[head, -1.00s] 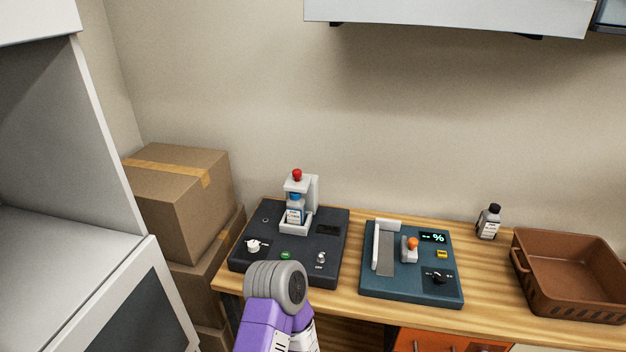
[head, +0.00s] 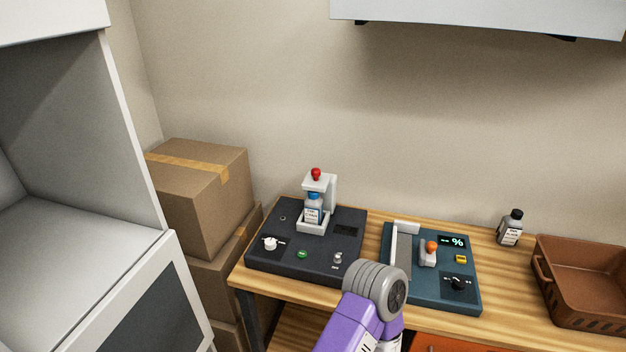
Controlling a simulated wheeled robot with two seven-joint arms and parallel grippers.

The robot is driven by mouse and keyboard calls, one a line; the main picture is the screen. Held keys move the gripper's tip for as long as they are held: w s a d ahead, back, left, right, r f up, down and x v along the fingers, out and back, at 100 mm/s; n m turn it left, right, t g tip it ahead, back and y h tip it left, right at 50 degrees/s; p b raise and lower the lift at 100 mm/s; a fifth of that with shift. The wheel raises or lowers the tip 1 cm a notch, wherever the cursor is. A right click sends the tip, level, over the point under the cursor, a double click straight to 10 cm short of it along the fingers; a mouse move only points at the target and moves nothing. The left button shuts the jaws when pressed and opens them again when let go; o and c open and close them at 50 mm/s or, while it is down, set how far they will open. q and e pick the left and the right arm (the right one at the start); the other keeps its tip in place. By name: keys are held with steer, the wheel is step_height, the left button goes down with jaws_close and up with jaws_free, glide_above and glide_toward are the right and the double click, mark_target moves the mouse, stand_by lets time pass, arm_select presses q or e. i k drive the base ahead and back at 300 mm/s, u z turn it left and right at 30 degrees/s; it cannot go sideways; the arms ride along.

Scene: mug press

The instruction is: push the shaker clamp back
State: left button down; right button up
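A dark device (head: 270,259) sits on the left part of the wooden bench. On it, a light grey clamp (head: 320,182) with a red knob (head: 316,173) stands over a small blue-capped bottle (head: 313,210). The bottle is upright in a light grey holder (head: 314,228). I cannot tell whether the clamp touches the cap. A purple arm link of mine with a grey round joint rises from the bottom, in front of the devices. Neither of my grippers is in view.
A teal device (head: 447,295) with an orange-tipped lever (head: 431,247) and a % display stands to the right. A dark-capped bottle (head: 510,229) and a brown tray (head: 541,291) are farther right. Cardboard boxes (head: 198,205) are stacked left of the bench. A shelf (head: 480,14) hangs above.

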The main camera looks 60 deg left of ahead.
mark_target(316, 182)
steer(key=k, duration=0.25)
steer(key=u, duration=0.85)
